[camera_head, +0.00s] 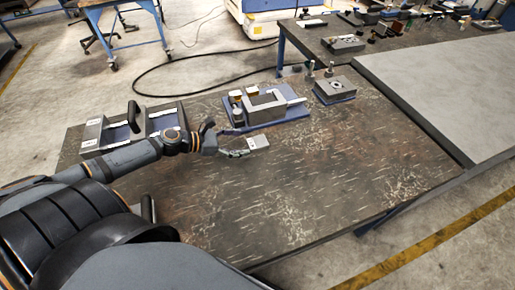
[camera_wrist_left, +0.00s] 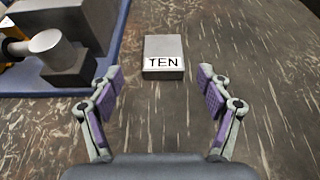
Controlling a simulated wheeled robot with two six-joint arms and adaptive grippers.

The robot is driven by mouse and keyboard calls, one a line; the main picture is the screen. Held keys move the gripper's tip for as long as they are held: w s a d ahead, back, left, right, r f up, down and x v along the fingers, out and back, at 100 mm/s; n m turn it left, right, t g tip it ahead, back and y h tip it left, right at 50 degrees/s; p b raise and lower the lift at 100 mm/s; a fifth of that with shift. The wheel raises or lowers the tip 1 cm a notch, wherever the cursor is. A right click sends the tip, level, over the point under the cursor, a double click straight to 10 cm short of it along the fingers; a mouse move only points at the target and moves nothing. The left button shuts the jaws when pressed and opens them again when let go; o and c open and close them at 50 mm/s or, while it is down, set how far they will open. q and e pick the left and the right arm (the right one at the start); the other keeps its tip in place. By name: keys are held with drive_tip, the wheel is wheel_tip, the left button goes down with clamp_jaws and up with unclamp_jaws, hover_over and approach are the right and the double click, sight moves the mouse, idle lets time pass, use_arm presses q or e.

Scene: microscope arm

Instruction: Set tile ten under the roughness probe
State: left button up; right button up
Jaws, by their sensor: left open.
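Tile ten (camera_wrist_left: 163,50) is a small grey metal block with a white label reading TEN. It lies flat on the worn table, and it also shows in the head view (camera_head: 258,141). My left gripper (camera_wrist_left: 160,76) is open and empty; the tile lies just ahead of its fingertips, centred between them and apart from both. In the head view the left gripper (camera_head: 238,148) is low over the table beside the tile. A grey frame-shaped fixture (camera_head: 265,107) on a blue base stands behind the tile; I cannot tell for sure whether it is the roughness probe. My right gripper is not in view.
A metal rack (camera_head: 95,133) with a black handle stands at the table's left. A grey block fixture (camera_head: 335,88) stands at the back right. In the wrist view the blue base (camera_wrist_left: 104,72) lies close on the left. The table's front and right (camera_head: 340,170) are clear.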

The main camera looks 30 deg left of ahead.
sight(254, 142)
use_arm(q)
drive_tip(key=b+x, duration=0.4)
drive_tip(key=shift+s+d, duration=0.1)
drive_tip(key=shift+d, duration=0.05)
drive_tip(key=shift+w+d+f+b, duration=0.15)
drive_tip(key=shift+w+d+b, duration=0.15)
drive_tip(key=shift+w, duration=0.1)
drive_tip(key=shift+c, duration=1)
clamp_jaws()
